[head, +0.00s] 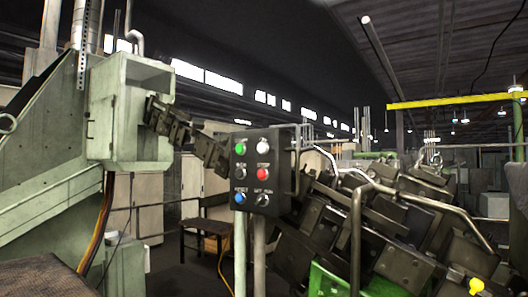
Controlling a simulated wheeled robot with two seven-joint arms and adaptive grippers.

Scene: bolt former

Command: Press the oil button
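A dark control panel (265,172) stands on grey posts near the middle of the head view, its face turned toward me. It carries a green button (240,149) at top left and a white button (264,146) at top right. Below are a black control (240,171) on the left and a red button (263,174) on the right. The bottom row has a blue button (240,198) and a dark knob (262,200). The small labels are too blurred to tell which one says oil. Neither of my grippers can be made out.
A pale green machine (75,205) fills the left side. Dark metal blocks (335,230) and bent handrails (355,235) crowd the right of the panel. A green bin (328,281) sits low in front. A small dark table (205,228) stands behind, left of the panel.

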